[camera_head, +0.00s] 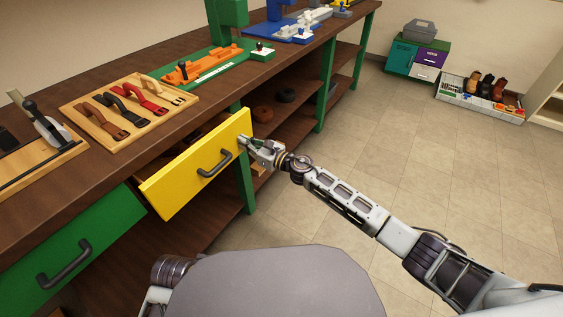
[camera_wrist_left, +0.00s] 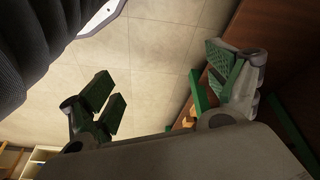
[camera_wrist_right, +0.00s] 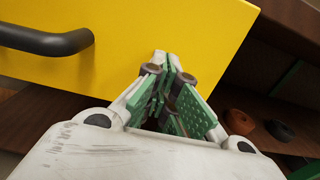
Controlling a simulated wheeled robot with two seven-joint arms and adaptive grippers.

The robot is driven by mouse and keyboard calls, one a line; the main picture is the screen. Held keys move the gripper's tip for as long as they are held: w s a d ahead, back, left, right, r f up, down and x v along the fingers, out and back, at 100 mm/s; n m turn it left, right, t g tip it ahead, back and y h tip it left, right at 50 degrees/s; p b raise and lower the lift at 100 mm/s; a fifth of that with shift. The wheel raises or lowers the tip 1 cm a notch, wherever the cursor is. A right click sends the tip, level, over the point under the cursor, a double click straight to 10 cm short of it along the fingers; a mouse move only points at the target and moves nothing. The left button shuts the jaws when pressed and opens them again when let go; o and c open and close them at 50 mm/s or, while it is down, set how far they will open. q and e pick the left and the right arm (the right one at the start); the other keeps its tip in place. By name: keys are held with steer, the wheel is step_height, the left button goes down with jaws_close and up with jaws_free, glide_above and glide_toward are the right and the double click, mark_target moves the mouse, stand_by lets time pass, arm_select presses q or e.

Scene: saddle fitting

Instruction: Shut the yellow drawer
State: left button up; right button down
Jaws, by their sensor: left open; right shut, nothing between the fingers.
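The yellow drawer (camera_head: 200,170) stands pulled out from under the long wooden workbench, its front facing me, with a dark curved handle (camera_head: 216,164). My right gripper (camera_head: 245,143) is shut and empty at the right end of the drawer front, to the right of the handle. In the right wrist view its closed fingertips (camera_wrist_right: 166,62) are against or just before the yellow front (camera_wrist_right: 130,60); I cannot tell whether they touch. My left gripper (camera_wrist_left: 150,95) is open and empty in its own wrist view; the head view does not show its fingers.
A green drawer (camera_head: 75,250) with a dark handle is left of the yellow one. The bench top (camera_head: 120,160) carries a strap board (camera_head: 125,105) and fixtures. A green bench leg (camera_head: 246,185) stands below the drawer's right end. The tiled floor (camera_head: 400,150) to the right is clear.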

mark_target(236, 139)
steer(key=b+x, duration=0.1)
steer(key=x, duration=0.3)
steer(key=shift+w+a, duration=0.15)
steer(key=shift+b+x, duration=0.45)
steer(key=shift+x, duration=0.35)
steer(key=shift+w+a, duration=0.45)
steer(key=shift+a, duration=0.15)
arm_select(q)
steer(key=shift+w+d+f+t+h, duration=0.4)
steer(key=shift+d+f+t, duration=0.15)
steer(key=shift+d+t, duration=0.1)
arm_select(e)
steer(key=shift+r, duration=0.1)
steer(key=shift+r, duration=0.1)
arm_select(q)
steer(key=shift+s+f+b, duration=0.1)
steer(key=shift+f+b, duration=0.05)
steer(key=shift+b, duration=0.15)
